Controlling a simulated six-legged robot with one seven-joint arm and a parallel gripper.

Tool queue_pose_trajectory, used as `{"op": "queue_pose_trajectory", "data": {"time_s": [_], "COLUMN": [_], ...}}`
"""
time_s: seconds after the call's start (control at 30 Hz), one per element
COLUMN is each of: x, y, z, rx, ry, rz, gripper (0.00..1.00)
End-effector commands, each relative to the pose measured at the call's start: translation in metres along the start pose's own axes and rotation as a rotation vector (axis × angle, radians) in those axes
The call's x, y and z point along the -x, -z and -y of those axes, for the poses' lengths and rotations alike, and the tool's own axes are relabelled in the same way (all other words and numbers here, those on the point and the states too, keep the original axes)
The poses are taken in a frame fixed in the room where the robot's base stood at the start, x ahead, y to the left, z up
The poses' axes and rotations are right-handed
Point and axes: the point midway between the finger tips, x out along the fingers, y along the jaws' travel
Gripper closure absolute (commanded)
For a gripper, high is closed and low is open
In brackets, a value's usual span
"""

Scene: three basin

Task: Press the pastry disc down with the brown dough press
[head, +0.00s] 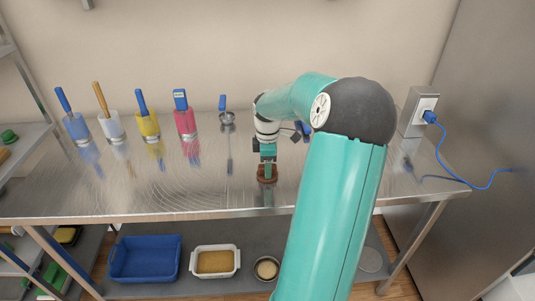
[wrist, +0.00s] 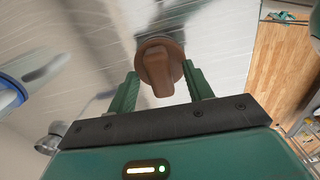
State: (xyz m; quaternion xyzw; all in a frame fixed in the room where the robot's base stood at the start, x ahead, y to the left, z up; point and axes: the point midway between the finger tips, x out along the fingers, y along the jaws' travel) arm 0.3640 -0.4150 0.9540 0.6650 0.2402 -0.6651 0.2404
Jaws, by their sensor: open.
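The brown dough press (head: 267,173) stands on the metal table near its front edge, below my gripper (head: 267,157). In the wrist view the press (wrist: 158,66) has a round base and a raised handle. The green fingers of my gripper (wrist: 160,72) are open, one on each side of the handle, with gaps beside it. No pastry disc can be made out for sure. A pale round thing (head: 267,268) lies in a round dish on the lower shelf, and I cannot tell whether it is the pastry.
A blue cup (head: 76,127), a white cup, a yellow cup (head: 149,127) and a pink cup (head: 186,122) hold utensils at the back left. A blue basin (head: 145,260) and a white basin (head: 214,275) sit below. A blue cable (head: 446,166) hangs at the right.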

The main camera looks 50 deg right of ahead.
Motion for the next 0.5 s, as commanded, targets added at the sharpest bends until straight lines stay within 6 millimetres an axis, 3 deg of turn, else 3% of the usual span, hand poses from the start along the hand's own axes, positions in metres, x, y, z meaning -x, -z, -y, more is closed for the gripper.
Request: {"op": "queue_pose_trajectory", "data": {"time_s": [0.37, 0.5], "x": [-0.0081, -0.008], "y": [0.0004, 0.0004], "z": [0.0003, 0.0003], "rx": [0.001, 0.001], "ry": [0.0, 0.0], "rz": [-0.001, -0.001], "gripper": [0.49, 0.75]}}
